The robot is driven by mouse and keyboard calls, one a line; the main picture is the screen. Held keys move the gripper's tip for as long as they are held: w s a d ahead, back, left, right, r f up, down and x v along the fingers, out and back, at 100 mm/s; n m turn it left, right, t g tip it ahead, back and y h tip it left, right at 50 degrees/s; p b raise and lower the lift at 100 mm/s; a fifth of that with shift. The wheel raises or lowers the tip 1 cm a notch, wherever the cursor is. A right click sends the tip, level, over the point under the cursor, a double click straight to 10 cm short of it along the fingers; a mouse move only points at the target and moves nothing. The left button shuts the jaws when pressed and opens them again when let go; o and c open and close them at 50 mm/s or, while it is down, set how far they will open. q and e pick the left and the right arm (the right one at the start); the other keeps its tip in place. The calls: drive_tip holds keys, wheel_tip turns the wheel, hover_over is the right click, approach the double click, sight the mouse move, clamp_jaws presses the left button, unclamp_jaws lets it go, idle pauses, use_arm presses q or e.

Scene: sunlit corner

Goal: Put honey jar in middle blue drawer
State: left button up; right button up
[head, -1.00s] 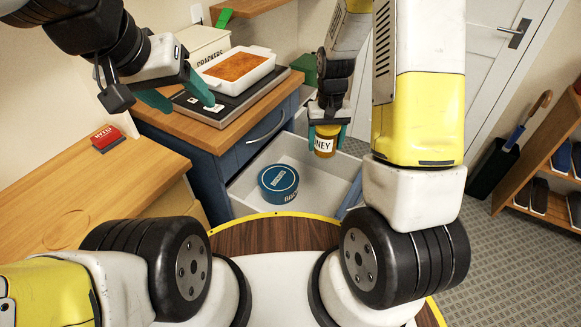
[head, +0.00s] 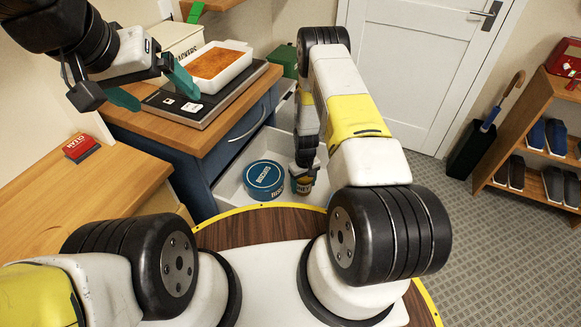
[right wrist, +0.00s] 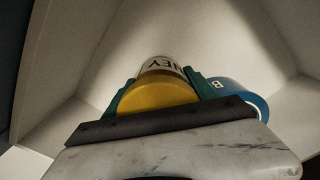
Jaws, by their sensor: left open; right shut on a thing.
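The honey jar (head: 302,184) is in my right gripper (head: 304,174), low inside the open blue-fronted drawer, just right of a round blue tin (head: 263,178). In the right wrist view the jar's golden lid (right wrist: 156,95) and part of its label lie between the green fingers of my right gripper (right wrist: 160,88). The drawer's pale inner walls (right wrist: 70,127) surround it. I cannot tell whether the jar touches the drawer floor. The drawer (head: 229,187) is partly hidden by my right arm. My left gripper (head: 152,88) is open and empty above the cabinet's left side.
A baking dish (head: 222,70) stands on a dark tray-like surface (head: 235,92) on the wooden cabinet top. A red box (head: 81,147) lies on the left counter. A shoe rack (head: 535,150) and umbrella stand (head: 472,146) are at right.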

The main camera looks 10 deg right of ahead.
wheel_tip(320, 180, down, 7)
drive_tip(key=shift+r, duration=0.2)
drive_tip(key=shift+f, duration=0.15)
drive_tip(key=o, duration=1.8)
